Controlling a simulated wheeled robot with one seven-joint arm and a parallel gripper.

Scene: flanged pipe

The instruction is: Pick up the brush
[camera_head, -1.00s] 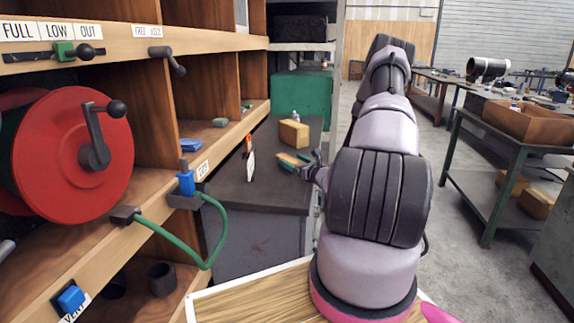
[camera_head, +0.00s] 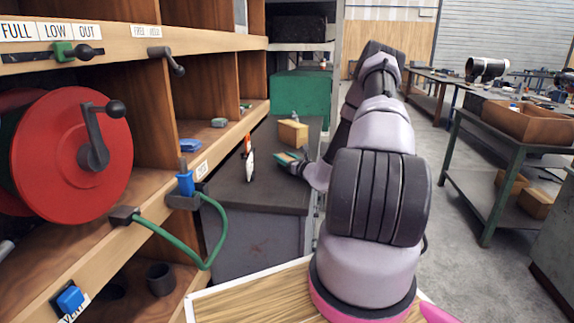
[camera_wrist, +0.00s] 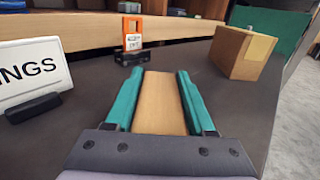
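My gripper (camera_wrist: 160,100) is low over the dark bench top, its two teal fingers apart. A flat tan wooden piece, which seems to be the brush (camera_wrist: 161,104), lies between the fingers and fills the gap in the wrist view. I cannot tell whether the fingers press on it. No bristles show, and its near end is hidden by my gripper's palm. In the head view, my gripper (camera_head: 287,160) is at the bench's right side, largely covering the wooden piece.
A tan block (camera_wrist: 242,53) stands ahead and right of my gripper; it also shows in the head view (camera_head: 293,132). An orange-and-white sign (camera_wrist: 132,38) stands ahead. A white sign (camera_wrist: 32,72) is at left. Wooden shelving with a red reel (camera_head: 75,155) borders the bench.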

